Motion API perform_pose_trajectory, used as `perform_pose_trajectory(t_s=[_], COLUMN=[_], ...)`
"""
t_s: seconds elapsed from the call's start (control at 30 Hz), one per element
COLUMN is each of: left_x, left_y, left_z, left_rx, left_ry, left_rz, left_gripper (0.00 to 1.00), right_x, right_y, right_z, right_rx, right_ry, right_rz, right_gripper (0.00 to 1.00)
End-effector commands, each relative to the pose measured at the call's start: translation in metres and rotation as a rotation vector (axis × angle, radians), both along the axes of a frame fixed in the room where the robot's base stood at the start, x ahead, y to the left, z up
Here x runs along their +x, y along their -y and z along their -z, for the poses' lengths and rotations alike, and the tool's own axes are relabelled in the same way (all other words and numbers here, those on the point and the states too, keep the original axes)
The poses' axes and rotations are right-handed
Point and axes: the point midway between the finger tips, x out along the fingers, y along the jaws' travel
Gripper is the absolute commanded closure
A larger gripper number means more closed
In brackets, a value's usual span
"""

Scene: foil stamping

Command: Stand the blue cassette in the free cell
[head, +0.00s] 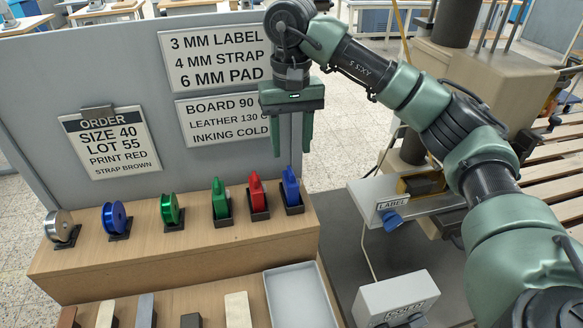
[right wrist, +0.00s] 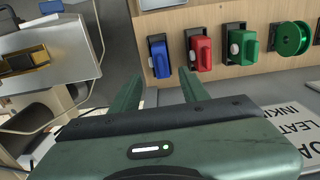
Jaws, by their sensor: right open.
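The blue cassette (head: 291,187) stands upright in the dark holder at the right end of the upper wooden shelf. It also shows in the right wrist view (right wrist: 160,57). My right gripper (head: 292,150) is open and empty, with its fingers pointing down, and appears above the blue cassette in the head view. In the right wrist view its two green fingers (right wrist: 164,85) are apart, with the blue cassette beyond them. I see no clearly empty cell on the shelf. My left gripper is not in view.
A red cassette (head: 258,194) and a green cassette (head: 221,199) stand left of the blue one, then green, blue and silver spools. A grey sign panel (head: 220,165) rises behind. An empty-looking grey tray (head: 300,295) and several blocks lie in front. A label machine (head: 385,195) stands right.

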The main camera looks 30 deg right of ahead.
Motion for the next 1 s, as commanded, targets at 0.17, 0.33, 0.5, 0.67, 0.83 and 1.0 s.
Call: perform_pose_trajectory(t_s=[0.17,0.33,0.5,0.67,0.83,1.0], left_x=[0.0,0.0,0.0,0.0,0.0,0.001], left_y=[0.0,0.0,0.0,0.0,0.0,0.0], left_z=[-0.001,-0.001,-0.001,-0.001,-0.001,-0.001], left_rx=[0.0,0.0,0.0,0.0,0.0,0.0], left_ry=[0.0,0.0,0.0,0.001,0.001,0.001], left_rz=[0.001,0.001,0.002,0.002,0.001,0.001], left_gripper=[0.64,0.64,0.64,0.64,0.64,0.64], right_x=[0.0,0.0,0.0,0.0,0.0,0.0], right_y=[0.0,0.0,0.0,0.0,0.0,0.0], right_z=[-0.022,-0.027,-0.027,-0.027,-0.027,-0.027], right_rx=[-0.001,-0.001,-0.001,-0.001,-0.001,-0.001], right_ry=[0.002,-0.001,-0.001,-0.001,-0.001,-0.001], right_rz=[0.001,0.0,0.0,0.0,0.0,0.0], right_gripper=[0.55,0.55,0.55,0.55,0.55,0.55])
